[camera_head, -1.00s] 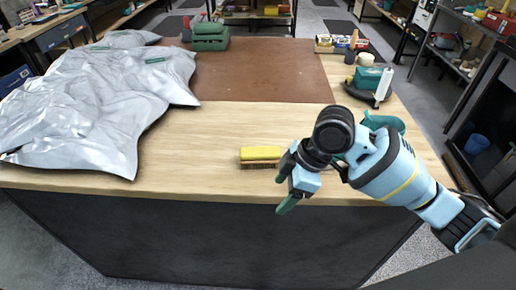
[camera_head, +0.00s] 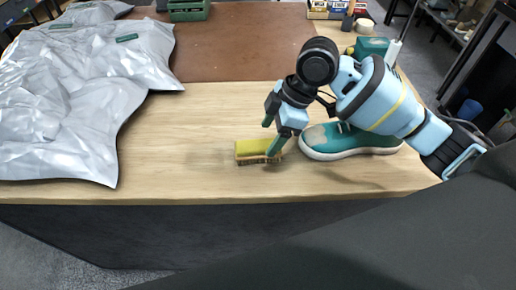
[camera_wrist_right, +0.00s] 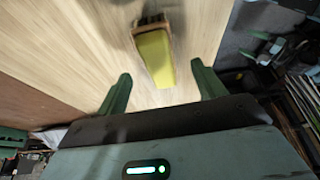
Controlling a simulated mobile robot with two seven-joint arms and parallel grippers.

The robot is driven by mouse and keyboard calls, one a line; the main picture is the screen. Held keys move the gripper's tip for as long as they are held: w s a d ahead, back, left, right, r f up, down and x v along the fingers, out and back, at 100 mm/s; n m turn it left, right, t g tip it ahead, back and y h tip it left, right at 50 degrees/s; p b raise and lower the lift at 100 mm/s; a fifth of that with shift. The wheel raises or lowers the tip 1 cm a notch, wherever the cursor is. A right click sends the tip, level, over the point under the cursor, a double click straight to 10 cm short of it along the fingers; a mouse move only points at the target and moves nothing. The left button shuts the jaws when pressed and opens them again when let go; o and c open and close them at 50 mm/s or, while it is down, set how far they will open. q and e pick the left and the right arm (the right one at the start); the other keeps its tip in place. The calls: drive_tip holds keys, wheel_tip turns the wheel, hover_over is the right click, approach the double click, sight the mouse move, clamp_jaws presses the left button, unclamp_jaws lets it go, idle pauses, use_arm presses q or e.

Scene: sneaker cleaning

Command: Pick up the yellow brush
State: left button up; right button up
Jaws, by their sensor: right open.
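The yellow brush (camera_head: 252,148) lies on the wooden tabletop near its front edge, bristles toward the front. In the right wrist view the brush (camera_wrist_right: 155,56) shows beyond the fingertips, roughly centred between them. My right gripper (camera_head: 272,135) is open and empty, above and just right of the brush in the head view; one finger overlaps the brush's right end there. In the right wrist view its two green fingers (camera_wrist_right: 160,84) stand wide apart. I cannot tell whether a finger touches the brush. My left gripper is not in view.
A teal sneaker (camera_head: 350,139) stands right of the brush, partly under my right arm. Silvery plastic sheeting (camera_head: 70,100) covers the table's left side. A brown mat (camera_head: 230,45) lies behind. Wood left of the brush is clear.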

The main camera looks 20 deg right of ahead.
sight(263, 144)
drive_tip(key=shift+a+f, duration=0.15)
drive_tip(key=shift+f, duration=0.05)
drive_tip(key=x, duration=0.4)
drive_tip(key=shift+w+a+f, duration=0.15)
drive_tip(key=shift+a+f, duration=0.05)
drive_tip(key=shift+f, duration=0.05)
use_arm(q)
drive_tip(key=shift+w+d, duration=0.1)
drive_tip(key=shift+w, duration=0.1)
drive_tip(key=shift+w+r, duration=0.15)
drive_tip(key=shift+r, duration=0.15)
use_arm(e)
drive_tip(key=shift+f, duration=0.25)
drive_tip(key=c, duration=1.1)
